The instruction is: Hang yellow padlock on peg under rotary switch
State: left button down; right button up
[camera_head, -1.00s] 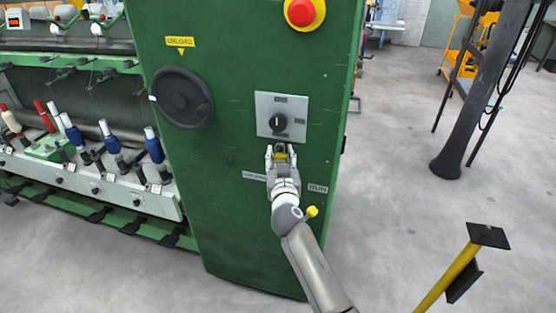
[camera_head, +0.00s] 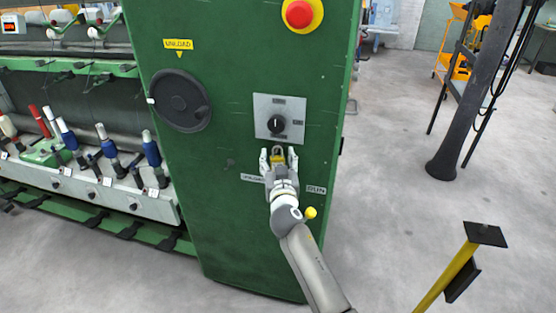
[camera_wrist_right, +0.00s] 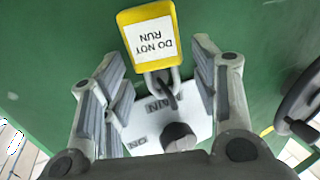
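The yellow padlock (camera_head: 278,159) is on the front of the green cabinet, just under the grey plate of the rotary switch (camera_head: 277,124). In the right wrist view the padlock (camera_wrist_right: 150,38) bears a white "DO NOT RUN" label, and its grey shackle points toward the switch plate. My right gripper (camera_head: 278,154) is open, with one finger on each side of the padlock and a gap to both. The right wrist view also shows the fingers (camera_wrist_right: 160,82) spread apart. The peg is not clearly visible; the padlock appears to hang by its shackle. My left gripper is out of view.
A black handwheel (camera_head: 181,100) sticks out left of the switch. A red emergency button (camera_head: 300,14) is above. Spinning bobbins (camera_head: 67,134) line the machine at left. A yellow post (camera_head: 448,280) stands at lower right; floor between is clear.

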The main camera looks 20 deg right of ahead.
jog(key=v, duration=1.2)
jog(key=s+a+f+n+g+y, duration=0.1)
jog(key=s+f+g, duration=0.25)
jog(key=f, duration=0.95)
jog(key=s+a+f+n+g+y, duration=0.2)
jog(key=s+f, duration=0.3)
jog(key=f, duration=0.7)
jog(key=s+a+f+n+g+y, duration=0.15)
jog(key=s+f, duration=0.25)
jog(key=f, duration=0.9)
jog(key=s+d+f+g, duration=0.3)
jog(key=s+f+g, duration=0.3)
jog(key=s+f, duration=1.15)
jog(key=s+d+f+g, duration=0.1)
jog(key=s+d+f, duration=0.1)
jog(key=s, duration=0.8)
jog(key=s+d+f+g, duration=0.2)
jog(key=s+d, duration=0.1)
jog(key=s, duration=0.7)
jog(key=shift+d+n+b, duration=0.15)
jog(key=shift+n+b, duration=0.15)
jog(key=shift+n, duration=0.05)
jog(key=shift+f, duration=0.1)
